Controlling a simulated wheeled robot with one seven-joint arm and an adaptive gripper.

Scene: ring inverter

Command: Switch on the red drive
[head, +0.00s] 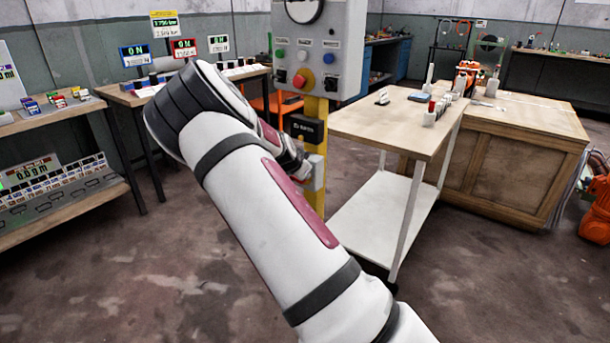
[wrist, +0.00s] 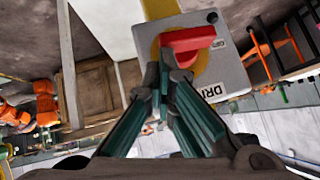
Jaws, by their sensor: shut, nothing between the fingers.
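The drive switch has a red handle (wrist: 188,40) on a yellow disc, set in a grey box (wrist: 232,72) whose label is partly cut off and begins "DRI". In the wrist view the red handle lies roughly across the picture. My gripper (wrist: 166,68) is shut and empty. Its fingertips are at the lower left part of the red handle, touching it or very close; I cannot tell which. In the head view my arm hides most of the gripper. A light grey box (head: 316,172) shows beside it on the yellow post (head: 315,140).
A grey control panel (head: 318,52) with several buttons and a red knob stands above on the yellow post. A black box (head: 306,128) is below it. A white-legged table (head: 385,125) stands close on the right. A bench with displays (head: 135,95) is behind left.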

